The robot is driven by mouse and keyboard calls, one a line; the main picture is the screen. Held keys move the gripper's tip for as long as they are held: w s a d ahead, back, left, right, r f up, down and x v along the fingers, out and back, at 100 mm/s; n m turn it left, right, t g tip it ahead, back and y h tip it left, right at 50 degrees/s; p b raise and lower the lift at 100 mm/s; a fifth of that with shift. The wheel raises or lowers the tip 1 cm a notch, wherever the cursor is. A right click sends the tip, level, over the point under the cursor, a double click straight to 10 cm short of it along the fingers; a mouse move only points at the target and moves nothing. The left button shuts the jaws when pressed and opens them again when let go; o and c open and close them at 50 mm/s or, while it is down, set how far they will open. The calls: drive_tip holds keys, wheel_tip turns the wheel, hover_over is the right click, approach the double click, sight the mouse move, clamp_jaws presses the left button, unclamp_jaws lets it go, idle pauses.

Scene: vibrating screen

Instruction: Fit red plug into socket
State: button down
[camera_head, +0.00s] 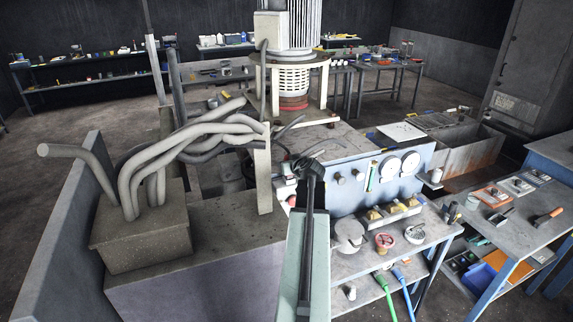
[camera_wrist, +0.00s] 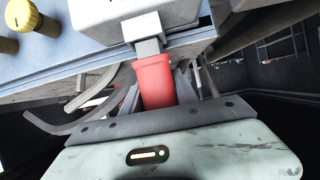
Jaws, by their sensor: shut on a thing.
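In the wrist view my gripper (camera_wrist: 158,92) is shut on the red plug (camera_wrist: 156,80), with grey fingers partly visible on either side of it. The plug's grey tip (camera_wrist: 150,46) points up toward a white socket block (camera_wrist: 142,26). The tip meets the block's lower edge in this view; I cannot tell whether it is inside or just in front. In the head view my gripper (camera_head: 310,172) is a dark shape at the end of my arm, beside the left end of the blue-grey panel. The plug cannot be made out clearly there.
The blue-grey panel (camera_head: 345,200) carries gauges (camera_head: 400,165) and knobs close to my gripper. Thick grey pipes (camera_head: 190,140) stand to the left. Below the panel, a shelf (camera_head: 385,262) holds several parts. A side table (camera_head: 500,225) holds tools at right.

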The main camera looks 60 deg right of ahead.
drive_tip(key=shift+f+b, duration=0.75)
drive_tip(key=shift+f, duration=0.05)
drive_tip(key=c, duration=0.9)
unclamp_jaws()
drive_tip(key=shift+o, duration=0.2)
drive_tip(key=p+v, duration=0.3)
drive_tip(key=v, duration=0.4)
drive_tip(key=shift+s+r, duration=0.2)
drive_tip(key=shift+s, duration=0.1)
drive_tip(key=shift+a+r, duration=0.1)
drive_tip(key=shift+a, duration=0.1)
wheel_tip(320, 180, up, 4)
drive_tip(key=p, duration=0.4)
